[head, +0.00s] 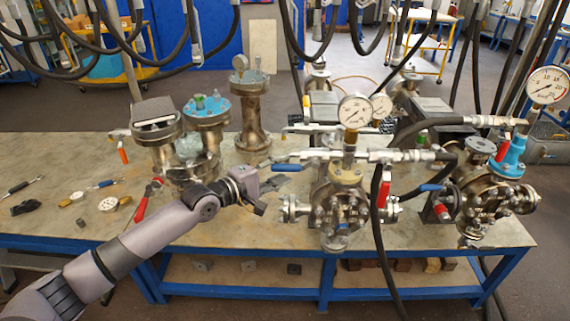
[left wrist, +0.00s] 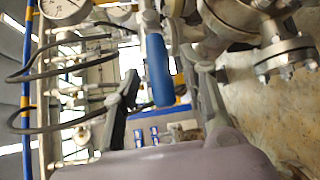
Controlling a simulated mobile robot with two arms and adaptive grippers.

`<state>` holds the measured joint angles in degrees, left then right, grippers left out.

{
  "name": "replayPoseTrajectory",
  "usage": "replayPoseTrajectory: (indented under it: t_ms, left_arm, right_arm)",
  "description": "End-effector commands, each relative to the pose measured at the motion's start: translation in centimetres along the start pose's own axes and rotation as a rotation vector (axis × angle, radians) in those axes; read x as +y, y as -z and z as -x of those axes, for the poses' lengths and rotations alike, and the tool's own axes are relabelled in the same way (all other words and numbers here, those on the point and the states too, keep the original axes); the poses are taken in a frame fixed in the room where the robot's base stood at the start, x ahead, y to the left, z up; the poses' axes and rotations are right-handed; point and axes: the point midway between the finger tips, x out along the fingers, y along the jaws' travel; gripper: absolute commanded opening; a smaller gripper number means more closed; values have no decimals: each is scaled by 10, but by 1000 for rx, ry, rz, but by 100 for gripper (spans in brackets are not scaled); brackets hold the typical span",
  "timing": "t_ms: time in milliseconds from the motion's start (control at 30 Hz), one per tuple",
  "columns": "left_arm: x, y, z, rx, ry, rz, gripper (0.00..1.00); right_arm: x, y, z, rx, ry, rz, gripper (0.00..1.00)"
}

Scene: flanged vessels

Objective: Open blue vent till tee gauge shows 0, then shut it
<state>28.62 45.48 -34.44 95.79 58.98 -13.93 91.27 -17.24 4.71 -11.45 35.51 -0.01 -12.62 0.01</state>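The blue vent lever (head: 287,167) sticks out at the left end of a silver valve line above the middle flanged vessel (head: 343,205). My left gripper (head: 272,182) is just below and beside this lever. In the left wrist view the blue lever (left wrist: 159,70) lies between the two spread fingers of the left gripper (left wrist: 165,95), with gaps on both sides. A white round gauge (head: 355,111) stands on a brass fitting above that valve line; its reading is too small to tell. Part of a gauge (left wrist: 65,8) shows in the left wrist view. My right gripper is not in view.
A red lever (head: 383,193) hangs beside the middle vessel, and a black hose passes in front. Another vessel with a large gauge (head: 547,85) stands at right. Blue-topped flanged pieces (head: 207,110) stand at left. Loose tools lie on the left of the bench (head: 60,170).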

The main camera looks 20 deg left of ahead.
Motion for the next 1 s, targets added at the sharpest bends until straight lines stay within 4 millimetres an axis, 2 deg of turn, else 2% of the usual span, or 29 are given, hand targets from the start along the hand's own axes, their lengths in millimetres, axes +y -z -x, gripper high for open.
replayPoseTrajectory:
  t_ms: [100, 200, 533, 1000]
  left_arm:
    - [1, 0, -15, 1, -2, 1, 39]
    - [0, 1, -21, 1, 0, 0, 39]
    - [-1, 1, -24, 1, 0, 0, 39]
    - [0, 1, -24, 1, 0, 0, 8]
  right_arm:
    - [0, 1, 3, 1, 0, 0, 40]
    - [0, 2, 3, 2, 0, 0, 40]
    - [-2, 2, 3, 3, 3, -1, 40]
    - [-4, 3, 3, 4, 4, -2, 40]
